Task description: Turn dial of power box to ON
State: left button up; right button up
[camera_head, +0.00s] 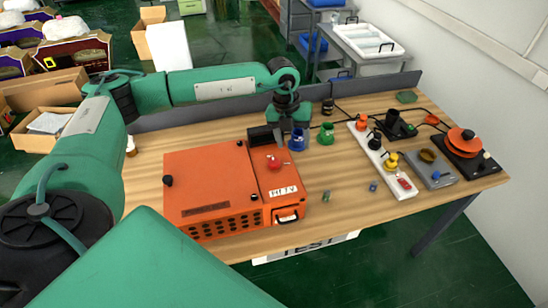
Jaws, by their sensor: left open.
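The orange power box (215,180) sits on the left part of the wooden table. Its narrower right section carries a red round knob (274,163), a white label and a black-framed part (287,214) at the front. I cannot read a dial position. My left gripper (288,128) points down behind the box's back right corner, apart from the red knob. It is open and no object shows between its fingers. The fingertips are small and hard to make out. My right gripper is not in view.
A blue ring-like piece (297,140) and a green one (326,134) stand close to my left gripper. A white strip (381,162) with coloured knobs, a grey box (431,172) and a black-based orange disc device (467,146) are at right. A low grey panel lines the back.

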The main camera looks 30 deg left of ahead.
pick_arm(q)
jog(key=r+y, duration=0.2)
send_over(274, 161)
jog(key=n, duration=0.1)
notch_tip(274, 161, down, 13)
jog(key=p, duration=0.6)
jog(key=shift+r, duration=0.15)
jog(key=shift+f, duration=0.65)
jog(key=shift+s, duration=0.1)
jog(key=c, duration=1)
